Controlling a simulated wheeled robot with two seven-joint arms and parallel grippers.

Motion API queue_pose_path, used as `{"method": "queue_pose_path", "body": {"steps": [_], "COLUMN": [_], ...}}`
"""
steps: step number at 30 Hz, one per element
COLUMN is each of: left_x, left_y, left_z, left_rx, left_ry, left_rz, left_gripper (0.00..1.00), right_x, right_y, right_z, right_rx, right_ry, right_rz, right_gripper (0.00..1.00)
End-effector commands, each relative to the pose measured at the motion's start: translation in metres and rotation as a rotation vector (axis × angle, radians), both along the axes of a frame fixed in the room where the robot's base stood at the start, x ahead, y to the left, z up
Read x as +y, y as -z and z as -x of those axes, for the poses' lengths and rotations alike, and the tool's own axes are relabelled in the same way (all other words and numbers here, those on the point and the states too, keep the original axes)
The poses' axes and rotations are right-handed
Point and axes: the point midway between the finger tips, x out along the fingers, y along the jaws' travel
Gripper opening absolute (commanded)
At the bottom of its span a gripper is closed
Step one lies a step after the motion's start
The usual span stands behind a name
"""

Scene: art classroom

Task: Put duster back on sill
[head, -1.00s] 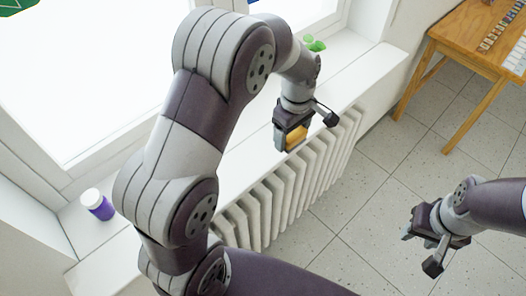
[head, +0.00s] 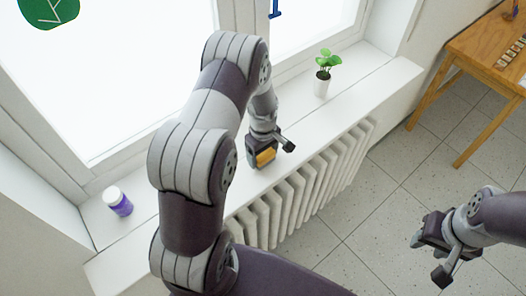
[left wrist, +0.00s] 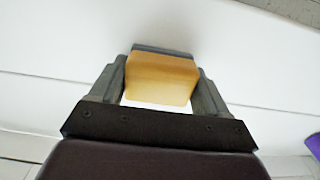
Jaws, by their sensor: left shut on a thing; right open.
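The duster (head: 266,156), a yellow-tan block with a dark grey layer at its far side, is held by my left gripper (head: 262,150) at the white window sill (head: 300,118). In the left wrist view the duster (left wrist: 162,77) sits between the two fingers, with white surface around it. I cannot tell whether its underside touches the sill. My right gripper (head: 432,248) is open and empty, over the floor at the right. My left arm hides part of the sill.
A purple jar with a white lid (head: 118,202) stands on the sill at the left. A potted plant (head: 324,75) stands on it to the right. A white radiator (head: 300,195) is below the sill edge. A wooden table (head: 470,60) is at the upper right.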

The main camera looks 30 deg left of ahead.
Motion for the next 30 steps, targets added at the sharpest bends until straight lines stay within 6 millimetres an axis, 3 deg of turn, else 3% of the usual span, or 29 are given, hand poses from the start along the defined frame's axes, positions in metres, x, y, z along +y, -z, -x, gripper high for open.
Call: {"method": "queue_pose_path", "body": {"steps": [5,6,8,14,19,30], "left_x": [0.000,0.000,0.000,0.000,0.000,0.000], "left_y": [0.004,0.004,0.003,0.002,-0.011,-0.098], "left_z": [0.000,0.000,0.000,0.000,-0.002,-0.001], "left_rx": [0.000,0.000,0.000,0.000,-0.005,-0.004], "left_ry": [0.000,0.000,0.000,0.000,0.000,0.000], "left_rz": [0.000,0.000,0.000,0.000,-0.001,0.000], "left_gripper": [0.43,0.83,1.00,1.00,1.00,1.00], "right_x": [0.000,0.000,0.000,0.000,0.000,0.000], "right_y": [0.004,0.003,0.002,0.002,0.006,0.029], "right_z": [0.000,0.000,0.000,0.000,0.000,0.000], "right_rx": [0.000,0.000,0.000,0.000,0.000,0.000], "right_ry": [0.000,0.000,0.000,0.000,0.000,0.000], "right_rz": [0.000,0.000,0.000,0.000,0.000,0.000], "right_gripper": [0.43,0.43,0.43,0.43,0.43,0.43]}}
